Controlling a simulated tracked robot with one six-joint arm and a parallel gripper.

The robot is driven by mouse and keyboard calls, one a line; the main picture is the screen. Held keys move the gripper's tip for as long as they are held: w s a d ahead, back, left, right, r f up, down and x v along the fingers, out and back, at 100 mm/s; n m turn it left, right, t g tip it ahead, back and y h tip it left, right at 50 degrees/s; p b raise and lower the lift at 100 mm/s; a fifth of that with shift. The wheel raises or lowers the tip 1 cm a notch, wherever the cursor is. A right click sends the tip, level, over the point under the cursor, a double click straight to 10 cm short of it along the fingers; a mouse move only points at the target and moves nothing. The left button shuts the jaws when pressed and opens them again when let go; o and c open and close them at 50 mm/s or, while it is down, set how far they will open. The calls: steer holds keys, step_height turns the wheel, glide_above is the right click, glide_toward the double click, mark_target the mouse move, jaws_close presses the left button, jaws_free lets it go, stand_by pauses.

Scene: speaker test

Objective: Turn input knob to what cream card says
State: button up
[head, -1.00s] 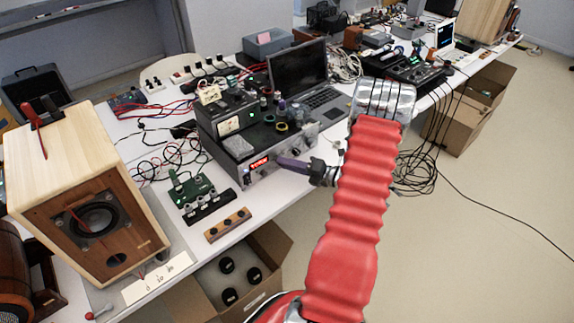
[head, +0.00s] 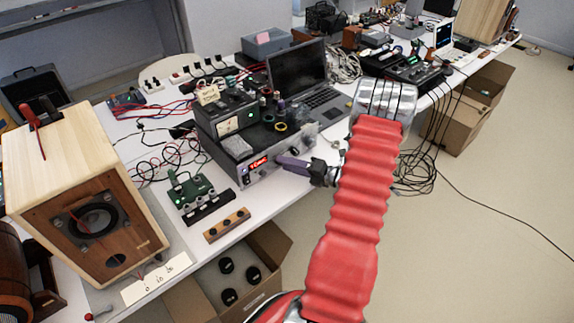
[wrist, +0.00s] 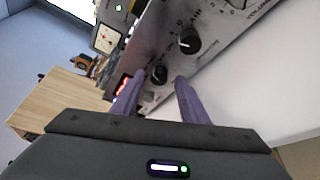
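The grey amplifier (head: 245,176) stands at the table's front edge, with a lit red display (head: 258,162) on its front panel. A small cream card (head: 208,95) stands on top of the equipment stack; its handwriting is too small to read surely. My gripper (head: 282,161) reaches the front panel from the right, beside the display. In the wrist view, a small black knob (wrist: 158,75) sits between the tips of my two purple fingers (wrist: 157,77). The fingers are apart, with gaps beside the knob. A larger black knob (wrist: 189,41) is further along the panel.
A wooden speaker (head: 80,190) stands at left, with a cream paper strip (head: 155,278) before it. A green circuit board (head: 190,188) and a wooden block with knobs (head: 227,224) lie near the front edge. A laptop (head: 300,75) is behind the amplifier.

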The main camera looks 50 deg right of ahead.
steer(key=v, duration=1.3)
steer(key=shift+s, duration=0.1)
stand_by(0.3)
